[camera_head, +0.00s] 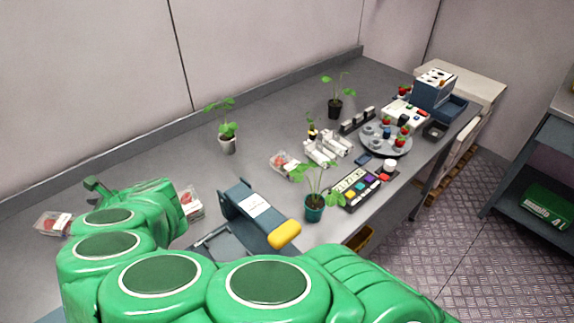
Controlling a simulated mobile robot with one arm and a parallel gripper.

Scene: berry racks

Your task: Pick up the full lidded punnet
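Several small clear punnets with red fruit and pale labels are on the grey bench. One punnet (52,223) lies at the far left, beside my arm. A second punnet (191,204) stands just right of my arm's end and is partly hidden by it. A third punnet (284,163) lies farther back, near the middle. At this size I cannot tell which is full and lidded. My green arm reaches across the lower left. Its end, with a small green projection (97,187), is between the left and second punnets. The fingertips cannot be made out, nor anything held.
A dark blue device with a yellow handle (285,234) stands right of the second punnet. Potted plants (228,138), (314,205), (335,101) stand around the bench. The back-left bench is clear.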

